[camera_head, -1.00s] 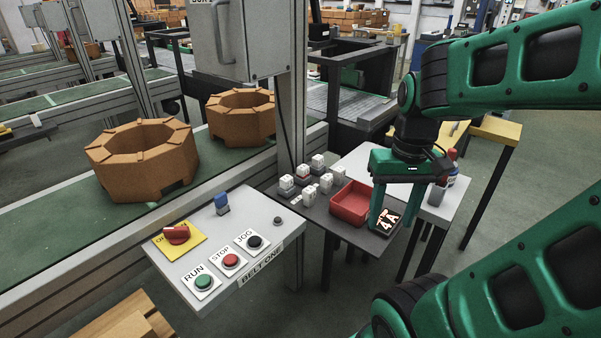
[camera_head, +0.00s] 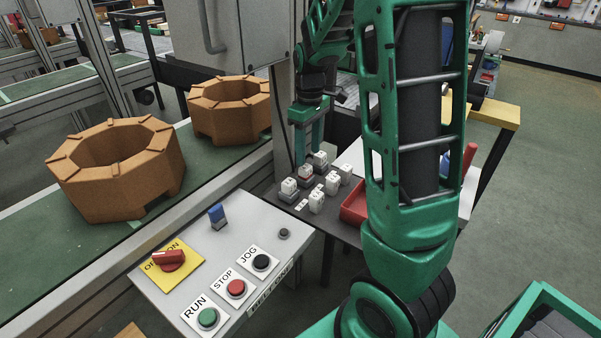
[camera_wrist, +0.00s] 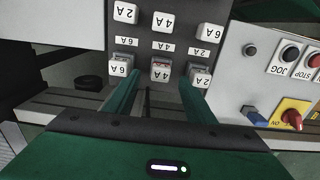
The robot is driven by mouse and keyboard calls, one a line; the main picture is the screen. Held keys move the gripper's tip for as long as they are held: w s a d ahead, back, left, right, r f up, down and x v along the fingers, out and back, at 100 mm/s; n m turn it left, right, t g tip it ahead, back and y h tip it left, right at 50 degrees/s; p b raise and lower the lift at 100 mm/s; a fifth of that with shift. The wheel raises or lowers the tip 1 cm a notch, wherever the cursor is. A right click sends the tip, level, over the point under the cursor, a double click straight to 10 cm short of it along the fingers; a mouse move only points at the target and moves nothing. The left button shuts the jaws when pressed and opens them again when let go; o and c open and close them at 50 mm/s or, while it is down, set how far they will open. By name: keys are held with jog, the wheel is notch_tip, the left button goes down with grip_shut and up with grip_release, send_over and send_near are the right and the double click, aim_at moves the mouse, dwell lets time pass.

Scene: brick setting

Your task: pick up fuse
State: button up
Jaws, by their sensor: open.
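White fuses with amp labels stand on a dark board (camera_head: 345,229). In the wrist view, a row near my gripper (camera_wrist: 161,82) has a 6 A fuse (camera_wrist: 123,67), a 4 A fuse (camera_wrist: 161,70) with red at its base, and a 2 A fuse (camera_wrist: 200,77), each in a holder. Farther out stand another 2 A fuse (camera_wrist: 125,12), 4 A fuse (camera_wrist: 163,22) and 6 A fuse (camera_wrist: 210,33). My gripper is open, its fingers pointing at the holder row, either side of the middle 4 A in the picture. Contact cannot be told. My gripper also shows in the head view (camera_head: 309,158).
A red tray (camera_head: 353,208) is partly hidden behind my arm. The control panel (camera_head: 240,215) with buttons and a red switch stands in front. A conveyor (camera_head: 205,172) carries two brown octagonal rings (camera_head: 118,165). A grey cabinet (camera_head: 240,35) stands behind.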

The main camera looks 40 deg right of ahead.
aim_at(305, 167)
jog(key=shift+w+a+f, duration=0.15)
jog(key=shift+w+f, duration=0.05)
jog(key=shift+f, duration=1.55)
jog(key=shift+w+a+f, duration=0.1)
jog(key=shift+w+f, duration=0.05)
jog(key=shift+f, duration=1.55)
jog(key=c, duration=1.3)
